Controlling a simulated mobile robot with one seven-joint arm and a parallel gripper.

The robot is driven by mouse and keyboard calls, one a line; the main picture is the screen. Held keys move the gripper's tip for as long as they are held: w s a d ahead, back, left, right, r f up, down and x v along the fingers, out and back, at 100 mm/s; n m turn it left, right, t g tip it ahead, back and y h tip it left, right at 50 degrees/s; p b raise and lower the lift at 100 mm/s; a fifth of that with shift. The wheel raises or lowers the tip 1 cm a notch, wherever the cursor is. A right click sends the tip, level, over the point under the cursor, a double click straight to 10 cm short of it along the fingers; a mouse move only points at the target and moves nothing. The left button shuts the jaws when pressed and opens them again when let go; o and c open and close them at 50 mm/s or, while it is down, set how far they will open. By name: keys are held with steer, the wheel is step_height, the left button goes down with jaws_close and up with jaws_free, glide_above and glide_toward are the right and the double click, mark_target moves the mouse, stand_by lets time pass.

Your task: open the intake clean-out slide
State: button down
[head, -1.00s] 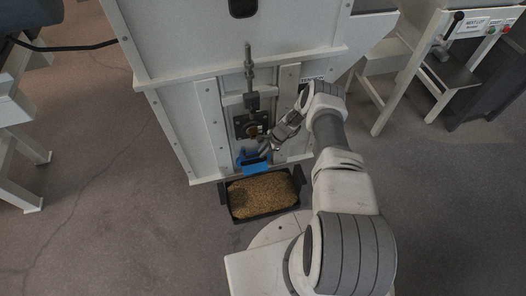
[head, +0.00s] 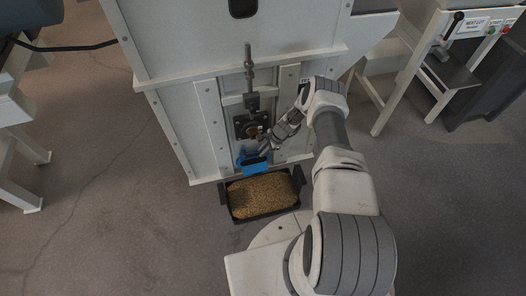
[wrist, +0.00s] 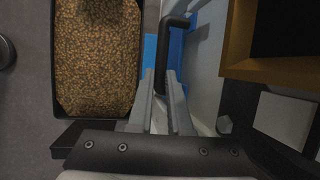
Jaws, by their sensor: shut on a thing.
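The clean-out slide shows as a blue plate (head: 254,164) low on the front of the pale machine, just above a tray of grain. In the wrist view the blue plate (wrist: 150,62) lies beyond my fingers, with a black bent handle (wrist: 164,58) in front of it. My gripper (wrist: 164,78) is shut on this handle, one finger at each side. In the head view my gripper (head: 264,149) reaches in from the right and partly hides the handle. How far the slide stands open cannot be told.
A black tray (head: 238,216) heaped with grain stands below the slide and close to my fingers. A black bracket (head: 241,127) with a threaded rod (head: 248,60) sits above. A step stand (head: 450,76) is at right.

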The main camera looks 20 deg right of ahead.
steer(key=c, duration=0.8)
jaws_free()
steer(key=shift+c, duration=0.2)
steer(key=p+v, duration=0.6)
steer(key=v, duration=1.1)
steer(key=shift+r+p, duration=0.2)
steer(key=shift+p, duration=0.15)
